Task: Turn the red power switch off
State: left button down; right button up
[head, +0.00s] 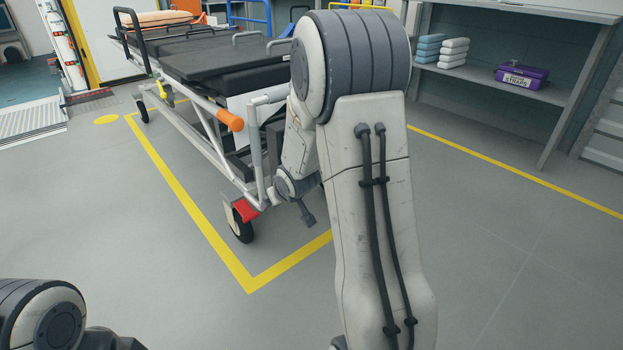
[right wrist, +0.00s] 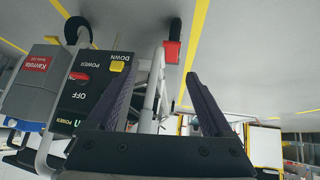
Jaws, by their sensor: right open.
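The red power switch (right wrist: 78,76) shows in the right wrist view on a dark control panel (right wrist: 93,95) at the left, between the words POWER and OFF. Which way it is set is too small to tell. A yellow DOWN button (right wrist: 117,66) is beside it. My right gripper (right wrist: 163,70) is open and empty; its left finger overlaps the panel's edge in the picture, and the switch lies outside the jaws, to their left. In the head view my right gripper (head: 306,213) is mostly hidden behind my forearm, near the stretcher's end. My left gripper is out of sight.
The wheeled stretcher (head: 210,150) has an orange handle (head: 230,120) and a red caster pedal (head: 245,210). It stands inside yellow floor lines. A shelf (head: 545,92) with a purple straps box (head: 522,77) is at right. The floor at right is clear.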

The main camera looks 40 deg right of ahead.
jog(key=w+d+f+t, duration=0.1)
jog(key=w+d+t, duration=0.2)
jog(key=w+d, duration=0.5)
jog(key=s+d+f+n+t+y, duration=0.1)
jog(key=s+d+f+t, duration=0.1)
jog(key=d+t, duration=0.35)
jog(key=s+d+f+t+y, duration=0.2)
jog(key=s+d, duration=0.1)
jog(key=d, duration=0.6)
jog(key=w+b, duration=0.5)
jog(key=w, duration=0.5)
jog(key=shift+w+a+r+b, duration=0.15)
jog(key=shift+a+r+b, duration=0.15)
jog(key=shift+a+r, duration=0.05)
grip_shut()
jog(key=shift+n, duration=0.3)
